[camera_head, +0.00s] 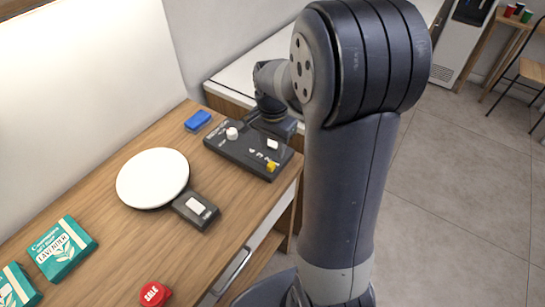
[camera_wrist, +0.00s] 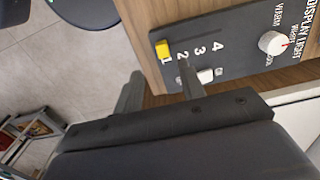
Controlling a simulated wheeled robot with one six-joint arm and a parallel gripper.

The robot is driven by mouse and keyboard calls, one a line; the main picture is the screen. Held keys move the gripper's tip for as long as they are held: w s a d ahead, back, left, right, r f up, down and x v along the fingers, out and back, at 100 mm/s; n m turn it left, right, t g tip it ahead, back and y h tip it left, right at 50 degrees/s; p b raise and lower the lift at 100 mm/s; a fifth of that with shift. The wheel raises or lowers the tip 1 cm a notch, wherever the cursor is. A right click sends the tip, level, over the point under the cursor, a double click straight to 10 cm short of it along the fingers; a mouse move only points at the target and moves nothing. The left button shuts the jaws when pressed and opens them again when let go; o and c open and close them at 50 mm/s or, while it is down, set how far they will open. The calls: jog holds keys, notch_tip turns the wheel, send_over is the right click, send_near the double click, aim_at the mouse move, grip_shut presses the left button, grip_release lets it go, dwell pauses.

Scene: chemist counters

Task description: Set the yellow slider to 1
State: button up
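The yellow slider (camera_wrist: 163,49) sits at one end of the dark control panel (camera_wrist: 240,52), right beside the printed 1. The numbers 2, 3 and 4 run away from it to the right. In the head view the yellow slider (camera_head: 271,167) is at the panel's near right corner. My gripper (camera_wrist: 160,66) is open and empty in the wrist view. Its two fingers are spread below the slider in the picture, and the right fingertip overlaps the panel near the 2. I cannot tell whether a finger touches the panel. In the head view my arm hides most of the gripper.
The panel also has a white knob (camera_wrist: 271,43) and a white switch (camera_wrist: 205,75). On the wooden counter are a blue block (camera_head: 198,121), a scale with a round white plate (camera_head: 153,177), teal soap boxes (camera_head: 62,250) and a red sale button (camera_head: 155,294).

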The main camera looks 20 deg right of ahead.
aim_at(272, 165)
notch_tip(272, 165, up, 4)
jog(key=shift+f, duration=0.25)
notch_tip(272, 165, down, 11)
jog(key=shift+p, duration=0.3)
jog(key=shift+w+a+r, duration=0.1)
jog(key=shift+w+a, duration=0.25)
jog(key=shift+w, duration=0.15)
